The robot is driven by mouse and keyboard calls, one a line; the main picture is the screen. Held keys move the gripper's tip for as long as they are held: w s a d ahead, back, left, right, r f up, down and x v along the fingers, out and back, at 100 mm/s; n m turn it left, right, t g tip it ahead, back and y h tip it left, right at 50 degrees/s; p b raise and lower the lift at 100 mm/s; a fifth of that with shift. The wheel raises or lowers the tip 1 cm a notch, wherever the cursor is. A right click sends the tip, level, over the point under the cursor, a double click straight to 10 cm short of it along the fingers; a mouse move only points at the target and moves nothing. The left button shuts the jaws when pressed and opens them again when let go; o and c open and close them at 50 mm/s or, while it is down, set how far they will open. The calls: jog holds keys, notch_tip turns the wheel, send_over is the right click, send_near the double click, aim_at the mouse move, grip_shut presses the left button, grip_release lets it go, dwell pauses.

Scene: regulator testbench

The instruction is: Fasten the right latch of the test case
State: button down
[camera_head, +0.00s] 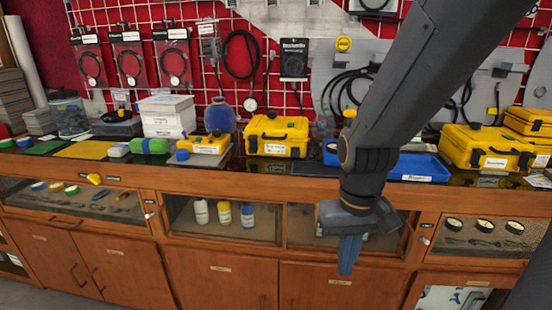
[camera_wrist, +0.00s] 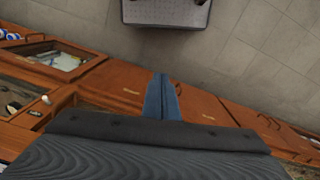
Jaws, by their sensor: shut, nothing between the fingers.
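A closed yellow case (camera_head: 276,136) with a white label and dark latches stands on the counter near the middle of the head view. More yellow cases (camera_head: 486,147) stand at the right end of the counter. I cannot tell which one is the test case, or how its right latch stands. My gripper (camera_head: 348,262) hangs in front of the cabinet, below the counter top, right of the middle yellow case and apart from it. Its blue fingers are shut and empty, pointing down. In the wrist view the fingers (camera_wrist: 161,92) show over the cabinet doors and floor.
A blue tray (camera_head: 420,168) lies on the counter behind my arm. A small yellow device (camera_head: 204,144), a green item (camera_head: 150,146) and white boxes (camera_head: 167,116) stand to the left. Cables hang on the red wall grid. Floor in front of the cabinet (camera_wrist: 250,60) is mostly clear.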

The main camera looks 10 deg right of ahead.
jog(key=shift+d, duration=0.1)
jog(key=w+a+r+n+t+h+b, duration=0.1)
jog(key=w+r+n, duration=0.3)
jog(key=w+n, duration=0.6)
jog(key=w+a+r+n+t+b, duration=0.2)
jog(key=w+r+n+t, duration=0.2)
jog(key=w+n, duration=0.5)
jog(key=w+a+r+n+t+h+b, duration=0.1)
jog(key=w+r+n, duration=0.4)
jog(key=w+n, duration=0.5)
jog(key=n+t+b, duration=0.1)
jog(key=n, duration=0.3)
jog(key=shift+w+a+r+t+h, duration=0.25)
jog(key=shift+w+a+t+h, duration=0.05)
jog(key=shift+w+a+t, duration=0.1)
